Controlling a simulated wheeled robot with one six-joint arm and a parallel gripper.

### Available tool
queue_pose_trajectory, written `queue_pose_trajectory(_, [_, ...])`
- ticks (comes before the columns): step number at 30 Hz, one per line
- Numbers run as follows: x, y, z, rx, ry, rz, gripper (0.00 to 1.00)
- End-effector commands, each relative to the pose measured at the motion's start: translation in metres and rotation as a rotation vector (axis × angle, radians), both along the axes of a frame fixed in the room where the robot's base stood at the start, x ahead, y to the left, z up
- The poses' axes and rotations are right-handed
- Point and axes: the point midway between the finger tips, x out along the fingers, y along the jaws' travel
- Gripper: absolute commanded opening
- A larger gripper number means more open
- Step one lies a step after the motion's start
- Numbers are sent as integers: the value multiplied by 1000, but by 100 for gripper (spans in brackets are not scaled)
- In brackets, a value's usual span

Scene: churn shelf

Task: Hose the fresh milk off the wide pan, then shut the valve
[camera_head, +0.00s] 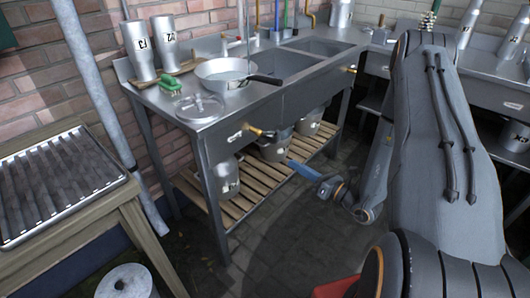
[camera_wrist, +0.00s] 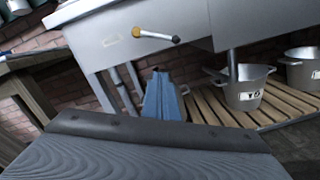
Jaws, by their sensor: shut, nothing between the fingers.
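The wide pan (camera_head: 224,76) sits upright on the steel counter left of the sinks, its dark handle pointing right. Its inside looks pale; I cannot tell whether milk is on it. A valve with a brass-coloured end and a pale lever (camera_head: 240,136) is on the counter's front face; it also shows in the wrist view (camera_wrist: 157,36). A second brass-coloured fitting (camera_head: 351,69) is farther right. My gripper (camera_head: 292,164) has blue fingers, shut and empty, in front of the lower slatted shelf and below the near valve. The fingers also show in the wrist view (camera_wrist: 160,76).
Metal canisters (camera_head: 137,50), a green-handled brush (camera_head: 167,82) and a round lid (camera_head: 200,107) stand or lie on the counter. Pots (camera_head: 275,148) stand on the slatted shelf (camera_head: 236,206). A ribbed-topped table (camera_head: 55,185) is at left. Floor between is clear.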

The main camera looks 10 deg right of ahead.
Motion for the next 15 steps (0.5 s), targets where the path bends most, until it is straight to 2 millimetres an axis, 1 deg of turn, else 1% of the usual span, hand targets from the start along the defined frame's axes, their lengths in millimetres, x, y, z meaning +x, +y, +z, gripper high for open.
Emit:
queue_pose_trajectory(2, [2, 1, -1, 21, 16, -6, 0])
queue_pose_trajectory(5, [9, 10, -1, 24, 18, 2, 0])
queue_pose_trajectory(8, [21, 25, 0, 23, 17, 14, 0])
queue_pose_trajectory(12, [43, 44, 2, 21, 17, 21, 0])
queue_pose_trajectory(15, [59, 55, 2, 20, 16, 20, 0])
